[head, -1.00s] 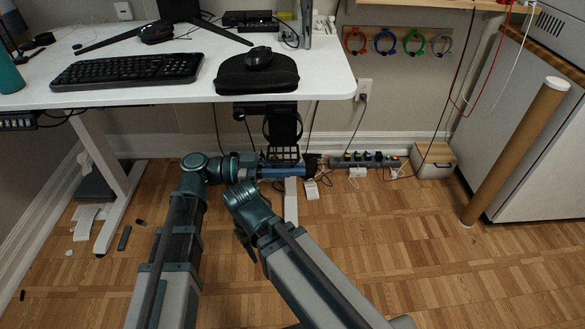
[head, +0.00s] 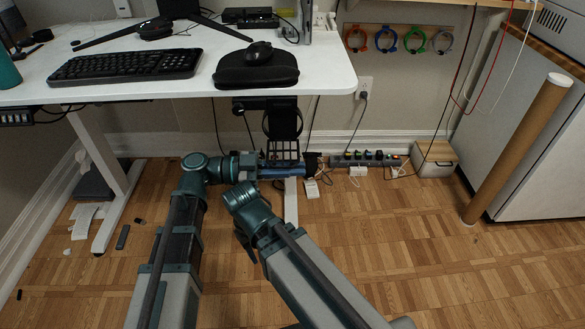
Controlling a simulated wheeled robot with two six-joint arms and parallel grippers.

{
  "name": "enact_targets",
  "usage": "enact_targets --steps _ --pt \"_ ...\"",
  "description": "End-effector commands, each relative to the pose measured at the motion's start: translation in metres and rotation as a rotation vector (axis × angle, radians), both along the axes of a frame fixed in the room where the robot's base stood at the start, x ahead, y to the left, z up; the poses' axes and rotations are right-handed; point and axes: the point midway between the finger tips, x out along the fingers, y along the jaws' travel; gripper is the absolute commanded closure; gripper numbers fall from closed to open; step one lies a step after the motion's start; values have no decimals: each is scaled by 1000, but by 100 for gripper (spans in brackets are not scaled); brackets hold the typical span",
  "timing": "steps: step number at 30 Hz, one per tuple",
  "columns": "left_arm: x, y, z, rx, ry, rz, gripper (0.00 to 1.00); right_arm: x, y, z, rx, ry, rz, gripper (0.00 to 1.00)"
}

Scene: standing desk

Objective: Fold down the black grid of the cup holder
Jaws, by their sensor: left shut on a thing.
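The black cup holder (head: 283,121) hangs under the front edge of the white desk, with a round ring above. Its black grid (head: 284,150) shows as a small barred panel low on the holder. My left arm reaches in from the left behind and below the grid. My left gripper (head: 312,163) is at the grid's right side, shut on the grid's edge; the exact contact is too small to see. My right arm is bent in front of the holder at the lower middle. Its fingers cannot be made out clearly.
The white desk (head: 110,96) carries a keyboard (head: 125,66) and a black case (head: 256,72) with a mouse. A power strip (head: 367,160) with cables lies behind, right of my left gripper. A cardboard tube (head: 518,150) leans at the right. Wooden floor at right front is clear.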

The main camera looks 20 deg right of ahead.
Motion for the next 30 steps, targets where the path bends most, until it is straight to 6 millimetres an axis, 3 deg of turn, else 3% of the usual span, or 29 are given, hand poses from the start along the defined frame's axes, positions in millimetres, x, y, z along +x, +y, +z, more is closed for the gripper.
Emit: enact_targets --steps 2,3,7,19,30 --pt "-3 0 -2 6 -2 -6 100 0 0 -1 0 0 0 50" --pt "-3 0 -2 6 -2 -5 83 0 0 -1 0 0 0 50" --pt "-2 0 -2 5 -1 -4 63 0 0 0 0 0 0 50" --pt "2 9 -1 3 0 1 63 0 0 0 0 0 0 50" --pt "24 83 -1 4 0 2 63 0 0 0 0 0 0 50"
